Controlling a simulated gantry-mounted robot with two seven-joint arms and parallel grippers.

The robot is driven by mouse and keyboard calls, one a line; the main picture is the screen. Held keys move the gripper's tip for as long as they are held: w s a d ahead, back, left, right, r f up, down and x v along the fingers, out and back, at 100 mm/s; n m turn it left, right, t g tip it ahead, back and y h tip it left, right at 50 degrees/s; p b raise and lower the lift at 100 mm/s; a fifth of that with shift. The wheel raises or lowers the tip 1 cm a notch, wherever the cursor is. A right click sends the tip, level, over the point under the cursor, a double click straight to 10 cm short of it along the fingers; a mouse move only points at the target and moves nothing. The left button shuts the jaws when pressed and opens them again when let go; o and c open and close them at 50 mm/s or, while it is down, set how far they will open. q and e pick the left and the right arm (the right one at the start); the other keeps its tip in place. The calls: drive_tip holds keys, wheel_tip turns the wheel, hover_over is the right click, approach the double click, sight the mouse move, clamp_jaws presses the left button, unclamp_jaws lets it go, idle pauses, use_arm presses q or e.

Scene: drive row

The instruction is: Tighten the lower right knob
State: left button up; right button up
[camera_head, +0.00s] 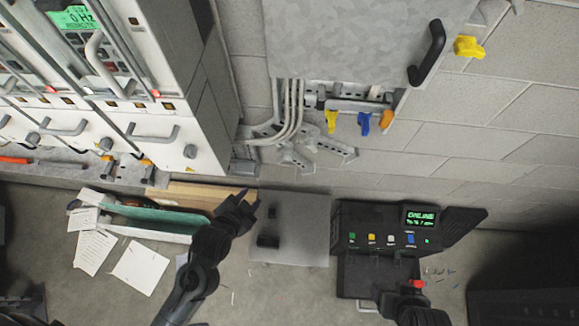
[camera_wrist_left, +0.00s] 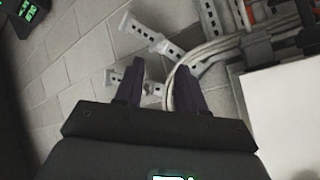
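A yellow wing knob (camera_head: 469,47) sits beside the black handle (camera_head: 428,52) of the grey wall cabinet (camera_head: 350,45). A yellow knob (camera_head: 331,122), a blue knob (camera_head: 364,123) and an orange knob (camera_head: 387,119) hang along the cabinet's lower edge. I cannot tell which one the task names. My left gripper (camera_head: 249,200) is open and empty, below and left of these knobs, apart from them. Its two spread fingers show in the left wrist view (camera_wrist_left: 159,88), with no knob between them. My right gripper is at most partly visible at the bottom right, and its fingers cannot be made out.
White drive cabinets (camera_head: 185,140) stand at the left. Grey cables (camera_head: 292,110) and metal brackets (camera_head: 325,150) are on the wall above my left gripper. A black case with a lit display (camera_head: 420,216), a grey plate (camera_head: 300,228) and papers (camera_head: 140,266) lie below.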

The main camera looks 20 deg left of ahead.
use_arm(q)
drive_tip(key=w+d+f+m+t+y+b, duration=0.1)
drive_tip(key=w+f+m+t+y+b, duration=0.1)
drive_tip(key=w+f+t+b, duration=0.4)
drive_tip(key=m+t+y+b, duration=0.1)
drive_tip(key=y+b, duration=0.1)
drive_tip(key=b, duration=0.4)
approach(285, 159)
drive_tip(key=f+x, duration=0.1)
drive_tip(key=x, duration=0.7)
drive_tip(key=shift+w+a+p, duration=0.2)
drive_tip(key=shift+w+p, duration=0.05)
drive_tip(key=shift+p, duration=0.05)
clamp_jaws()
drive_tip(key=shift+r, duration=0.1)
